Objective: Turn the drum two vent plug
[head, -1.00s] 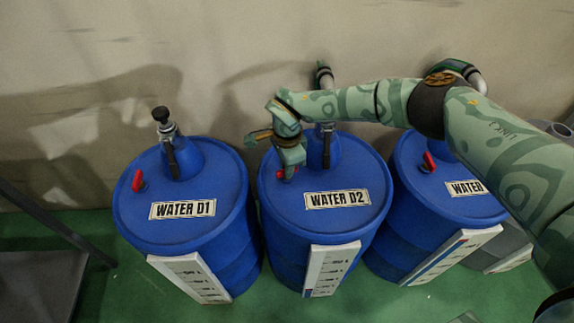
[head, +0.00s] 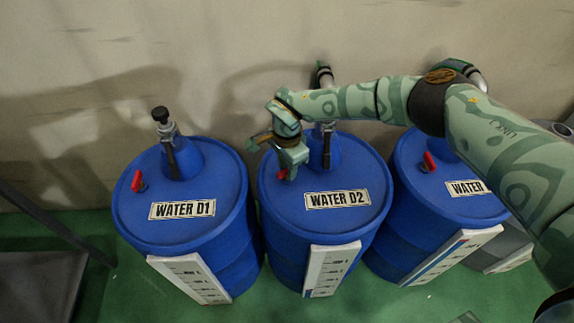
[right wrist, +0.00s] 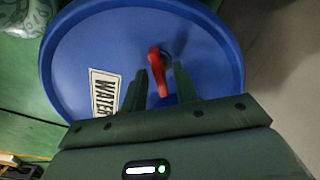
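The drum two vent plug, a red handle (head: 281,174), is on the lid of the blue drum (head: 340,228) labelled WATER D2, left of its label. My right gripper (head: 291,168) points down at it and partly hides it in the head view. In the right wrist view, the red handle (right wrist: 158,70) stands between the two dark fingers of my right gripper (right wrist: 160,75). A narrow gap shows on each side, so the fingers are apart around it. My left gripper is in neither view.
A WATER D1 drum (head: 140,223) with its own red plug (head: 138,181) stands to the left. Another blue drum (head: 455,211) stands to the right, partly behind my right arm. A fitting with a pipe (head: 325,135) rises close behind my gripper. The wall is behind.

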